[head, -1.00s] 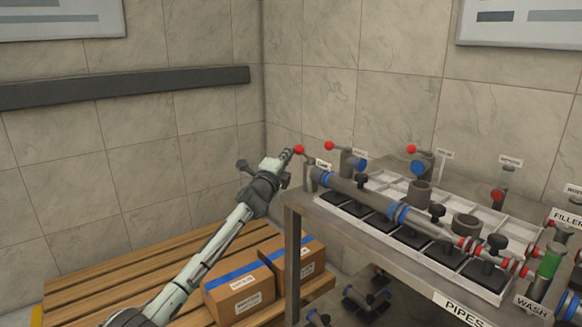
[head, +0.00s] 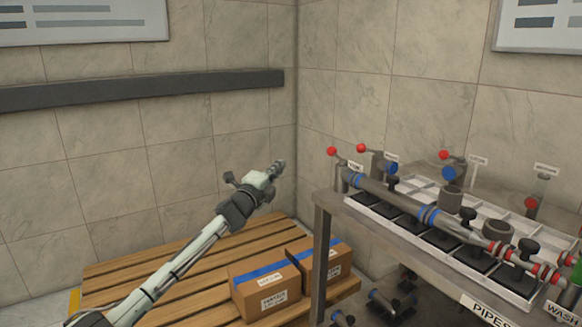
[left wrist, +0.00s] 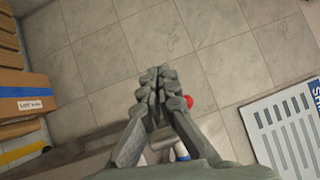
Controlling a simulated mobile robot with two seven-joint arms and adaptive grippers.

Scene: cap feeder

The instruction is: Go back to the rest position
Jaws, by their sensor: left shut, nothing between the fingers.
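My left gripper (head: 279,167) is shut and empty, held in the air in front of the tiled wall, above the wooden pallet. It is left of the pipe rack and clear of the nearest red-knobbed lever (head: 331,151). In the left wrist view the closed fingers (left wrist: 160,75) are together with nothing between them. A red knob (left wrist: 188,101) shows partly behind them, with a grey and blue part (left wrist: 182,150) mostly hidden below. My right gripper is in neither view.
A metal table (head: 330,203) at the right carries a white tray (head: 360,208) with pipes and black-based holders. Cardboard boxes (head: 268,291) stand on the wooden pallet (head: 130,265). A dark rail (head: 140,90) runs along the left wall. A sign (left wrist: 290,125) shows in the wrist view.

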